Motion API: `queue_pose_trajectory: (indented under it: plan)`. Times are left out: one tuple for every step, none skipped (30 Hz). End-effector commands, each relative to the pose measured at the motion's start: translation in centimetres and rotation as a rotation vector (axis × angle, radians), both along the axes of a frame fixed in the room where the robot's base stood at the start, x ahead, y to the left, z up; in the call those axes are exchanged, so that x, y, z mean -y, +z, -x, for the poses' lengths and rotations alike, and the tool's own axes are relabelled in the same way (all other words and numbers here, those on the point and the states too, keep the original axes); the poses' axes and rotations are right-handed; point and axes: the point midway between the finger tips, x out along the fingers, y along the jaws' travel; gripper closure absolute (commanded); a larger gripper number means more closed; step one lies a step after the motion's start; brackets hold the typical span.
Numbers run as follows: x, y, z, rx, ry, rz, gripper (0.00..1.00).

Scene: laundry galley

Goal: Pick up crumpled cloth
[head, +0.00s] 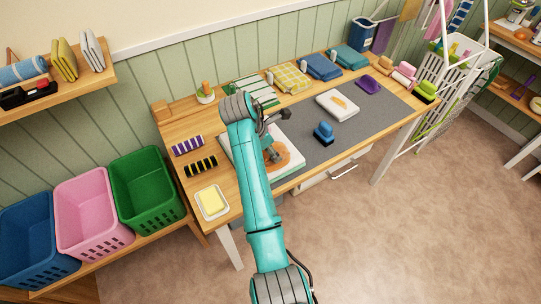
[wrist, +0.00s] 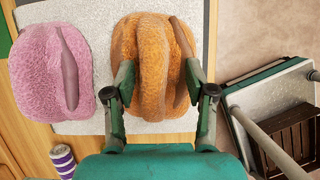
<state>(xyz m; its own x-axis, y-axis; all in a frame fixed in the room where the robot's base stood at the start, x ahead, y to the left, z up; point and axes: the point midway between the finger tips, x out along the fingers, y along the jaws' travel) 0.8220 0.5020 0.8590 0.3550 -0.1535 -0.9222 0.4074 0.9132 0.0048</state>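An orange crumpled cloth (wrist: 152,45) lies on a pale speckled surface in the wrist view. A pink crumpled cloth (wrist: 40,75) lies to its left on the same surface. My gripper (wrist: 158,85) is open, with its two fingers apart over the orange cloth, one toward each side. Whether they touch it I cannot tell. In the head view my gripper (head: 272,153) is low over the white board (head: 299,145), beside an orange patch (head: 290,162). My arm hides part of this area, and the pink cloth is not visible there.
A blue-topped object (head: 324,132) and a folded white item (head: 338,106) lie on the grey mat (head: 375,118) to the right. Striped rolls (head: 201,165) and a yellow-filled tray (head: 212,203) are at left. Folded cloths (head: 290,77) line the back.

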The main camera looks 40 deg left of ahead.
Motion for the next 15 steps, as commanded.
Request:
queue_pose_trajectory:
  plan:
    - [0.04,-0.68,0.17,-0.007,0.003,0.003,0.82]
    - [0.04,-0.72,0.19,-0.007,0.004,0.003,0.83]
    - [0.04,-0.78,0.21,-0.008,0.004,0.003,0.84]
    - [0.06,-0.81,0.22,-0.008,0.004,0.004,0.84]
    - [0.07,-0.85,0.23,-0.009,0.005,0.004,0.84]
    - [0.07,-0.9,0.26,-0.01,0.004,0.005,0.84]
    - [0.07,-0.92,0.26,-0.01,0.004,0.005,0.84]
    - [0.08,-0.96,0.28,-0.011,0.005,0.005,0.84]
    - [0.08,-1.01,0.3,-0.011,0.005,0.005,0.84]
    - [0.09,-1.05,0.32,-0.012,0.004,0.006,0.85]
    - [0.1,-1.09,0.33,-0.013,0.005,0.006,0.85]
    - [0.1,-1.1,0.35,-0.013,0.005,0.006,0.85]
    - [0.1,-1.07,0.35,-0.013,0.005,0.006,0.85]
    - [0.09,-0.99,0.35,-0.013,0.005,0.006,0.85]
    - [0.06,-0.77,0.34,-0.012,0.006,0.005,0.85]
